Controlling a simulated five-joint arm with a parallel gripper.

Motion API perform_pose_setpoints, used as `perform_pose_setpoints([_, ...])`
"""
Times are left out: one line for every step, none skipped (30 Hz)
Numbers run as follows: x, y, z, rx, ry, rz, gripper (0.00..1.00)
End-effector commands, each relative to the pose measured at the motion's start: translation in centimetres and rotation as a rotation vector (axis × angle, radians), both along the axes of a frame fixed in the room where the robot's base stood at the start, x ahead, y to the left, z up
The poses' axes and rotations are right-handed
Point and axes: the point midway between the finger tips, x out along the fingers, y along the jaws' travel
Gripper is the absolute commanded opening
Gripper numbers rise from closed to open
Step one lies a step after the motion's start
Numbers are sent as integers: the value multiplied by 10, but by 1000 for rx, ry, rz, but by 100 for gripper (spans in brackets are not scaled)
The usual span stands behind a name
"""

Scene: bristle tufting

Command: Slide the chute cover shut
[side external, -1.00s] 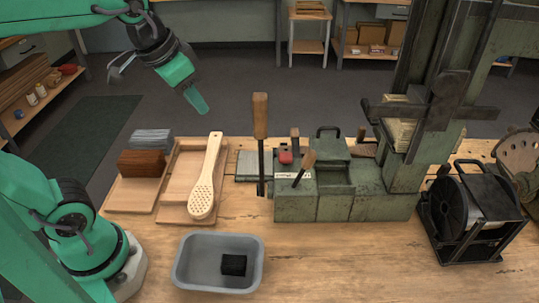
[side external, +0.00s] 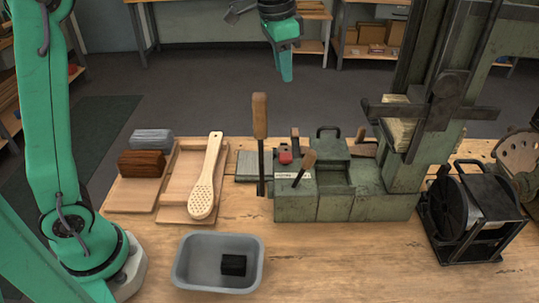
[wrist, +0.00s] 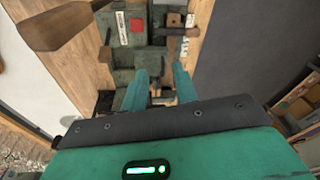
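The green tufting machine (side external: 345,205) stands on the bench. What looks like the chute cover is a green block with a black handle (side external: 329,146), at the back of an open recess (side external: 335,177) in the machine top. The recess is uncovered. My gripper (side external: 286,72) hangs fingers-down in the air above and behind the machine, well clear of the cover. In the wrist view its two teal fingers (wrist: 161,88) are apart with nothing between them. The machine's green top shows beyond them; I cannot pick out the cover there for sure.
A tall wooden-handled lever (side external: 260,115) rises left of the cover, with a shorter lever (side external: 305,165) and a red button (side external: 285,157) near it. The machine's column (side external: 410,165) stands at right.

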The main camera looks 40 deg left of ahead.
Motion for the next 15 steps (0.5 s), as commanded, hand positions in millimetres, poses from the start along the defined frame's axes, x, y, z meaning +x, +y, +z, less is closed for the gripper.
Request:
perform_pose_setpoints([10, -4, -5, 4, 14, -19, 29])
perform_pose_setpoints([16, -7, -7, 7, 23, -30, 29])
perform_pose_setpoints([22, -10, -10, 9, 30, -46, 29])
perform_pose_setpoints([27, -12, -12, 12, 37, -58, 29])
perform_pose_setpoints([32, -14, -14, 14, 44, -69, 29])
perform_pose_setpoints([39, -18, -18, 17, 53, -85, 29])
perform_pose_setpoints([43, -20, -21, 19, 61, -97, 29])
perform_pose_setpoints([48, -22, -23, 21, 68, -108, 29])
perform_pose_setpoints([54, -26, -27, 23, 76, -123, 29])
perform_pose_setpoints([59, -28, -31, 26, 84, -135, 29])
perform_pose_setpoints([63, -30, -34, 28, 91, -146, 29])
perform_pose_setpoints([69, -33, -38, 30, 99, -161, 29])
perform_pose_setpoints([73, -36, -42, 32, 107, -173, 29])
perform_pose_setpoints([76, -38, -45, 34, 115, -184, 29])
perform_pose_setpoints([81, -41, -50, 36, 122, -198, 29])
